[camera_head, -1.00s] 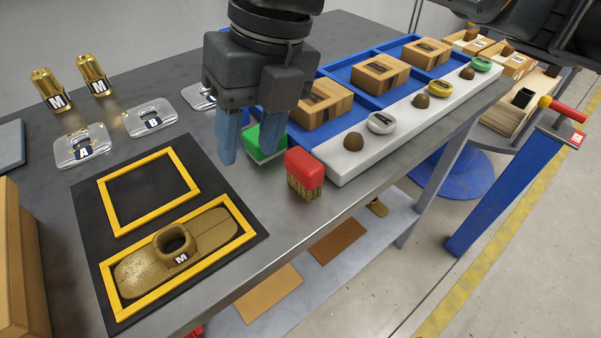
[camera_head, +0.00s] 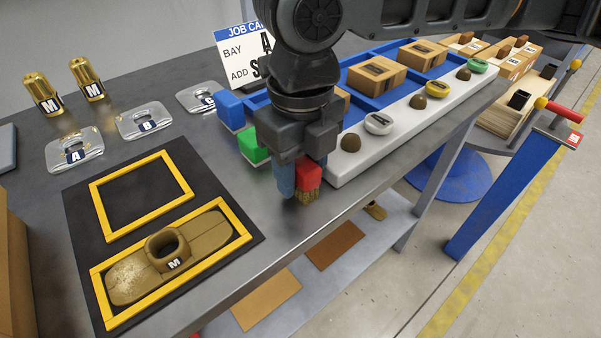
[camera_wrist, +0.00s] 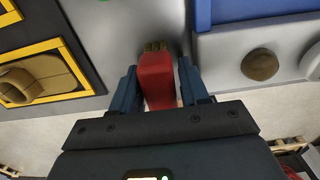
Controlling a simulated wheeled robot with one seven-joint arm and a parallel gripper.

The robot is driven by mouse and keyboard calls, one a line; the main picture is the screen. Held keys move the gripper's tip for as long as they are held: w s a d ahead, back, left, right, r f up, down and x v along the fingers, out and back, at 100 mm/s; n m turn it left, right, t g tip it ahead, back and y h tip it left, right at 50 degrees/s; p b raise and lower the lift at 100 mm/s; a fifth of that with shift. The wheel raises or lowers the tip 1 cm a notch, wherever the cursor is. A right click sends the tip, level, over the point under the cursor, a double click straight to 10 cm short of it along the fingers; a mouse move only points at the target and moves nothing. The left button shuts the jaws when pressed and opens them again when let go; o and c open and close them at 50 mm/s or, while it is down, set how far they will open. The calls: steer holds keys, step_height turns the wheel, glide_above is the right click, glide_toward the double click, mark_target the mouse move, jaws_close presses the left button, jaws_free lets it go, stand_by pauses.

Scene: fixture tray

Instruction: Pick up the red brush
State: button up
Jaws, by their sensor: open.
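The red brush (camera_head: 307,177) stands on the metal table near its front edge, its tan bristles downward. In the wrist view the red brush (camera_wrist: 157,80) lies between the two blue fingers, with its bristles toward the top of the picture. My gripper (camera_head: 296,182) points down over the brush and is open, one finger on each side of it. In the wrist view my gripper (camera_wrist: 160,90) shows small gaps beside the brush. The near finger hides part of the brush in the head view.
A green brush (camera_head: 250,148) and a blue brush (camera_head: 230,110) stand just left of my gripper. A white strip (camera_head: 345,170) with knobs lies close on the right. A black mat (camera_head: 80,215) with yellow frames lies at left. The table edge is close.

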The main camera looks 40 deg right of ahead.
mark_target(300, 160)
steer(key=shift+f, duration=0.1)
steer(key=c, duration=0.8)
steer(key=shift+o, duration=0.2)
steer(key=shift+r, duration=0.45)
step_height(300, 160, up, 4)
steer(key=shift+f+p, duration=0.2)
steer(key=shift+p, duration=0.15)
steer(key=s+a+r+b, duration=0.2)
steer(key=s+r+b, duration=0.4)
steer(key=s+b, duration=0.5)
steer(key=shift+s+a+r+b, duration=0.15)
steer(key=shift+a+r+b, duration=0.1)
steer(key=shift+a+b, duration=0.1)
